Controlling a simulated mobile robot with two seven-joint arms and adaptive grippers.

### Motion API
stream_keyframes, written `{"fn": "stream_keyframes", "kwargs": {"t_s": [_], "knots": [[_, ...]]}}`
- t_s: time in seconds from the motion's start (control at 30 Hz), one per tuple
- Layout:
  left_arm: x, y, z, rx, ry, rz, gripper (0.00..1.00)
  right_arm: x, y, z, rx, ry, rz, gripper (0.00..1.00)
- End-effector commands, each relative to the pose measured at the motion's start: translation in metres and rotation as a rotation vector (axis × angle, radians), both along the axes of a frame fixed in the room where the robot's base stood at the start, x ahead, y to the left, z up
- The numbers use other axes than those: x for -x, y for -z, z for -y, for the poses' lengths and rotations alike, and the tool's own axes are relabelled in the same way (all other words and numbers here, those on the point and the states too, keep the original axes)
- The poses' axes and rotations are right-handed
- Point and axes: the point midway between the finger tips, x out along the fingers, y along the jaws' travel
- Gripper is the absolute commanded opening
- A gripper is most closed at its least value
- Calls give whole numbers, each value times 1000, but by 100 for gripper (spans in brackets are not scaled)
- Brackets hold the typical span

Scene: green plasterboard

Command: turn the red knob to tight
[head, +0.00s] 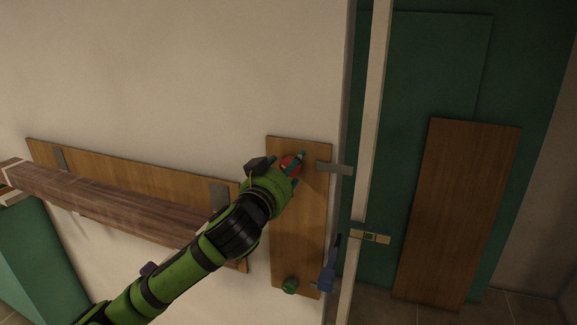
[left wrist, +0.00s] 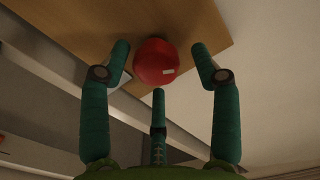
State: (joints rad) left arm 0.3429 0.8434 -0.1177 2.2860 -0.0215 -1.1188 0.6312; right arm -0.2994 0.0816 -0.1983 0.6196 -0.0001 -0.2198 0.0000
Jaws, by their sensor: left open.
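The red knob (head: 290,164) is on the upper part of a wooden board (head: 311,215) fixed to the wall. In the left wrist view the red knob (left wrist: 156,62) is round, with a small pale mark on its face. My right gripper is not in view.
A grey bracket (head: 334,168) sticks out at the board's right edge. A wooden shelf (head: 110,198) is left of my arm. A pale post (head: 372,120) stands to the right.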

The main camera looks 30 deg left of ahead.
Motion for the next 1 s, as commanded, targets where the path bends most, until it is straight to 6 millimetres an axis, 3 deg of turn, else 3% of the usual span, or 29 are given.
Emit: {"fn": "stream_keyframes", "kwargs": {"t_s": [0.4,0.43,0.53,0.57,1.0], "knots": [[-10,1,-2,0,1,1,63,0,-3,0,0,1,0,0],[-10,1,-2,0,1,1,55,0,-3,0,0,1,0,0],[-10,0,-2,0,1,1,15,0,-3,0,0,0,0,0],[-10,0,-2,0,0,2,9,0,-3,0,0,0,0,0],[-9,-6,-3,-15,0,13,7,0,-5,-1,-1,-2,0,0]]}}
